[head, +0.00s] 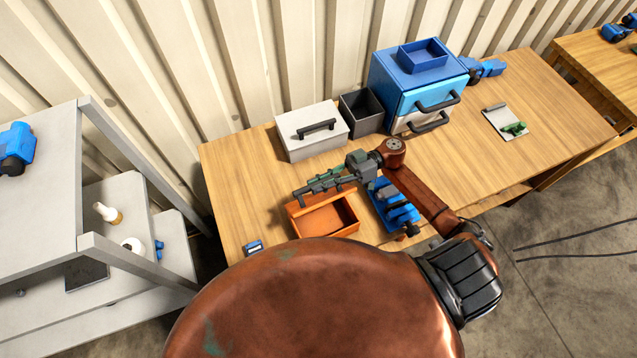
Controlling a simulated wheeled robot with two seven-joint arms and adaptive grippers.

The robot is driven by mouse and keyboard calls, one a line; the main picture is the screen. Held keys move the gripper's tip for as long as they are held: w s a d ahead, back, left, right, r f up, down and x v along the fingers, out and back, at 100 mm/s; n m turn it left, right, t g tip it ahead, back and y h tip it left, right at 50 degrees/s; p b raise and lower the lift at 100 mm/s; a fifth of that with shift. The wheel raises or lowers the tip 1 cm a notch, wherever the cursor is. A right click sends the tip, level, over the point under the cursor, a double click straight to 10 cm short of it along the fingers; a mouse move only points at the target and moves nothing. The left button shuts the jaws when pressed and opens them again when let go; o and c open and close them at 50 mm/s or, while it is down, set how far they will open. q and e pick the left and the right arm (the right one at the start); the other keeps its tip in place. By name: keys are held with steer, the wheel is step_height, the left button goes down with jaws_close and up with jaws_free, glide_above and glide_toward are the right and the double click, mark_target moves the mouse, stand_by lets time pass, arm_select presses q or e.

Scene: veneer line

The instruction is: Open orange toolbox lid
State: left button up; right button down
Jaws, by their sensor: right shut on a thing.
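The orange toolbox (328,217) stands on the wooden table near its front edge, and I look into its open inside. Its orange lid (297,203) shows as a strip along the back of the box, partly covered by my gripper. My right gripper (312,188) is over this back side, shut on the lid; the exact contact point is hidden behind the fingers. My left gripper is not in view.
A blue tray with dark items (395,204) stands close to the toolbox's right side. Behind are a white box with a black handle (312,131), a dark open bin (362,112) and a blue drawer cabinet (415,85). The table's (545,95) right part is mostly clear.

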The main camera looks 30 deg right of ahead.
steer(key=shift+w+r, duration=0.1)
steer(key=shift+w, duration=0.05)
steer(key=w+m+p, duration=0.3)
steer(key=w+m, duration=0.2)
steer(key=w, duration=0.1)
steer(key=shift+m+p, duration=0.3)
steer(key=c, duration=1.9)
jaws_free()
